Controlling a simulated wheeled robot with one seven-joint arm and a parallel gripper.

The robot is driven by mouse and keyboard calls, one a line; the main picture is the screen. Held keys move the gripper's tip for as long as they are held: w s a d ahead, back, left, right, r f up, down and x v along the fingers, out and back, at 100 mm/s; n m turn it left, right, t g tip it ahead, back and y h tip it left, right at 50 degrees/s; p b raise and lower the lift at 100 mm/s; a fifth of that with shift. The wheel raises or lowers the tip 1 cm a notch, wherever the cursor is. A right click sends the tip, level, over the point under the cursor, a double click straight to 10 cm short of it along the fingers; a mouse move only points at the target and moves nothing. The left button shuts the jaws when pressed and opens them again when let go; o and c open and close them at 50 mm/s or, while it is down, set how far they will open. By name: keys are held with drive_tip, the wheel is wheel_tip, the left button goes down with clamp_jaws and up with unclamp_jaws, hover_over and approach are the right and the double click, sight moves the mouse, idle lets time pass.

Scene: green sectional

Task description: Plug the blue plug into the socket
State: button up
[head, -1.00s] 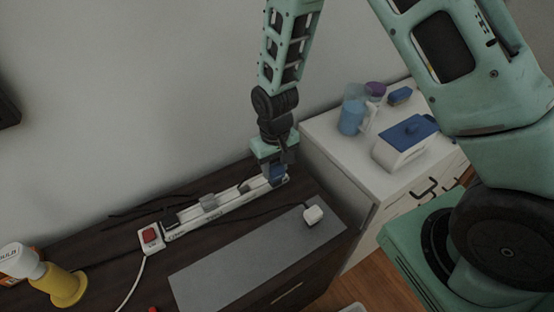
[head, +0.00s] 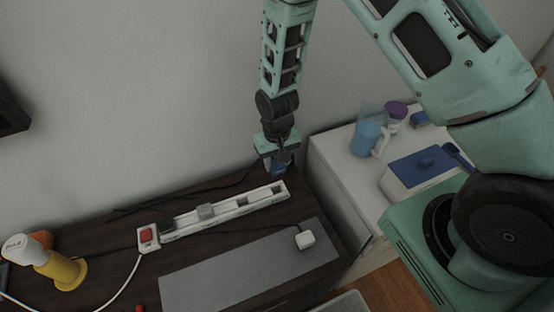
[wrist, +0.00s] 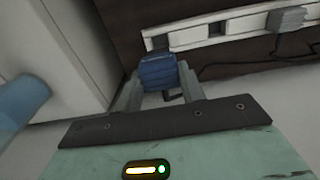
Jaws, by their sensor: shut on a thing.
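My gripper (head: 276,158) is shut on the blue plug (head: 279,168). In the head view the plug shows just above the right end of the white power strip (head: 225,208), in front of the wall. In the wrist view the blue plug (wrist: 158,72) sits between the fingertips, and the strip (wrist: 225,31) runs past just beyond it. The plug looks apart from the strip; its prongs are hidden. A grey plug (head: 206,210) stands in the strip near its middle, with dark socket openings to its right. A red switch (head: 146,235) is at the strip's left end.
A grey mat (head: 215,278) with a white cube-shaped plug (head: 305,240) and its dark cable lies in front of the strip. A white cabinet (head: 335,170) at right carries a blue jug (head: 366,138) and a blue-lidded box (head: 415,172).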

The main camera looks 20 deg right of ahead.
sight(277, 173)
drive_tip(key=shift+f, duration=0.1)
drive_tip(key=shift+f+b, duration=2.1)
drive_tip(key=shift+f, duration=0.7)
drive_tip(key=shift+f+b, duration=1.55)
drive_tip(key=shift+f, duration=0.55)
drive_tip(key=o, duration=1.1)
drive_tip(key=shift+r, duration=0.1)
drive_tip(key=shift+c, duration=0.2)
wheel_tip(277, 173, up, 17)
drive_tip(key=shift+r+b, duration=0.2)
drive_tip(key=shift+b, duration=0.75)
